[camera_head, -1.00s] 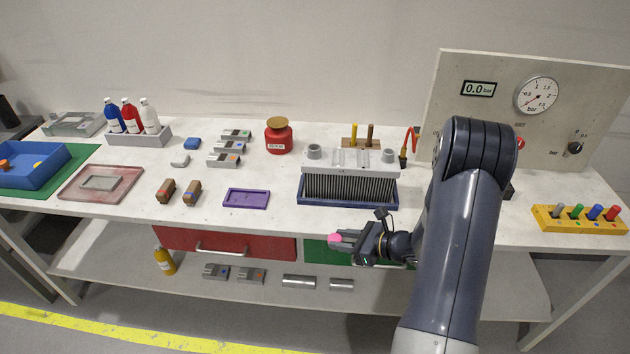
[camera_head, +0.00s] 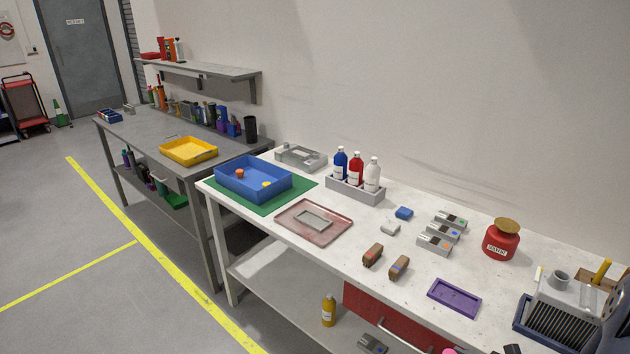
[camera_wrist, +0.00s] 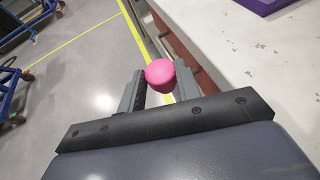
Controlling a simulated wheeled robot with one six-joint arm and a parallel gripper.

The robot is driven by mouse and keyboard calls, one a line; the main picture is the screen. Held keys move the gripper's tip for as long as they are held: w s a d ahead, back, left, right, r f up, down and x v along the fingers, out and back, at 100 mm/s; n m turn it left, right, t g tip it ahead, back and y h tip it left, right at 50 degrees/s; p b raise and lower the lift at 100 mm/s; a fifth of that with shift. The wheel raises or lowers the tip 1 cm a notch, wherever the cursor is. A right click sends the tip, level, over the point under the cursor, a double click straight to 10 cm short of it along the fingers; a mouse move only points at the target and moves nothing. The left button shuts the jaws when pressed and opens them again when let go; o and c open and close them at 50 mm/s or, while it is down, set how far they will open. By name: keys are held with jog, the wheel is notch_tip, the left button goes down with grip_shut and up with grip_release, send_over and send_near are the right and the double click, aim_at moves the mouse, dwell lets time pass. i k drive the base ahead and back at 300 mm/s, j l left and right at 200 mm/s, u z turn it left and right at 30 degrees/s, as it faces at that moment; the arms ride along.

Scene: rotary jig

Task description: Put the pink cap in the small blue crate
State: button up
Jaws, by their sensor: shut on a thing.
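In the wrist view the pink cap (camera_wrist: 166,75) sits between the fingertips of my gripper (camera_wrist: 160,88), which is shut on it. The cap is in the air, beside the white bench's front edge. In the head view only a sliver of the pink cap (camera_head: 449,351) shows at the bottom edge; most of my gripper is out of frame there. A blue crate (camera_head: 235,187) stands on a green mat (camera_head: 295,193) at the left end of the white bench, with an orange and a yellow cap inside.
A reddish tray plate (camera_head: 290,228), brown blocks (camera_head: 373,254), a purple tray (camera_head: 437,298) and a bottle rack (camera_head: 345,190) stand on the white bench. The grey bench at the back left holds a yellow tray (camera_head: 188,157) and a small blue box (camera_head: 110,116). The left floor is open.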

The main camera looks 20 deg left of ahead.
aim_at(253, 184)
jog(key=i+j, duration=0.15)
jog(key=j, duration=0.3)
jog(key=i+j+u, duration=0.15)
jog(key=j, duration=0.25)
jog(key=i+j, duration=0.15)
jog(key=j, duration=0.3)
jog(key=i+j+u, duration=0.15)
jog(key=j, duration=0.25)
jog(key=i+j, duration=0.2)
jog(key=j, duration=0.2)
jog(key=i+j+u, duration=0.15)
jog(key=j, duration=0.25)
